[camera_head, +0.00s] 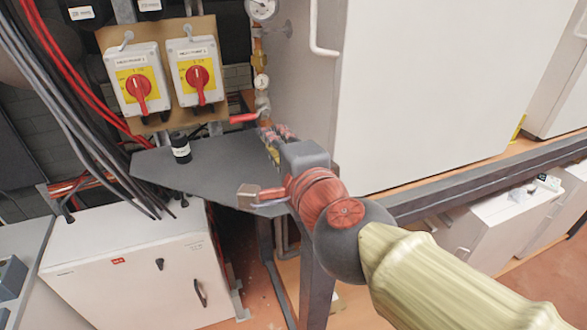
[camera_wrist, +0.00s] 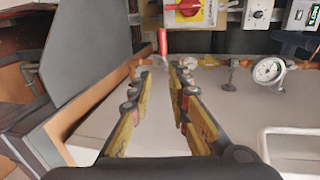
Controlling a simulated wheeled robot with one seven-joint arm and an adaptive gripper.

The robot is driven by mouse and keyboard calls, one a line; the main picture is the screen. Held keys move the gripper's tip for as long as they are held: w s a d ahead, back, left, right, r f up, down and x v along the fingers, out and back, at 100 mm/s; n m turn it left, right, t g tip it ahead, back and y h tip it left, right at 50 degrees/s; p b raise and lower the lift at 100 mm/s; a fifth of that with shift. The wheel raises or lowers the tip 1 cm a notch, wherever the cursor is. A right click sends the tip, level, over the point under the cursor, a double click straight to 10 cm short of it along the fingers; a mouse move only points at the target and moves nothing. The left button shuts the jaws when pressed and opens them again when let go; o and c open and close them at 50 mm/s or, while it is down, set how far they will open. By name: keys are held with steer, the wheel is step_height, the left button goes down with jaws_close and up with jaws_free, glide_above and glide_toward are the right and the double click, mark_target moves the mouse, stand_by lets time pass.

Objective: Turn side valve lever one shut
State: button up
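The side valve lever, a red handle (camera_head: 243,118), sticks out to the left from the pipe below the small gauge in the head view. In the wrist view a red lever (camera_wrist: 163,42) stands upright in the picture, just beyond and between my fingertips. My gripper (camera_wrist: 162,74) is open, with a clear gap between its two yellow and black fingers. In the head view my gripper (camera_head: 272,140) is just below and to the right of the lever, and its fingers are partly hidden behind my wrist. I see no contact with the lever.
Two switch boxes with red rotary handles (camera_head: 139,90) (camera_head: 197,80) are mounted left of the lever. A grey shelf (camera_head: 215,165) lies below, with a small black cylinder (camera_head: 180,148) on it. Gauges (camera_head: 262,8) sit on the pipe. A large white cabinet (camera_head: 430,80) stands at right.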

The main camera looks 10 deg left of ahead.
steer(key=f+p+v, duration=0.2)
steer(key=p+v, duration=0.5)
steer(key=v, duration=0.4)
steer(key=shift+s+d, duration=0.3)
steer(key=shift+s, duration=0.2)
steer(key=shift+f, duration=0.1)
steer(key=s+a+f+n+g+y, duration=0.3)
steer(key=s+a+f+n+g, duration=0.15)
steer(key=s+a+n, duration=0.35)
steer(key=s+d+f+n+g+h, duration=0.1)
steer(key=s+d+f+n+g, duration=0.15)
steer(key=d+f+n, duration=0.2)
steer(key=w+d+f+h+b, duration=0.1)
steer(key=d+f+h, duration=0.2)
steer(key=d, duration=0.6)
steer(key=w+d+f+h+b, duration=0.1)
steer(key=w+d+f+h, duration=0.1)
steer(key=d, duration=0.8)
steer(key=w+d+f+h+b, duration=0.2)
steer(key=d+f+h, duration=0.2)
steer(key=d, duration=0.6)
steer(key=shift+f+m+g+h, duration=0.25)
steer(key=shift+m+g+h, duration=0.15)
steer(key=shift+h, duration=0.3)
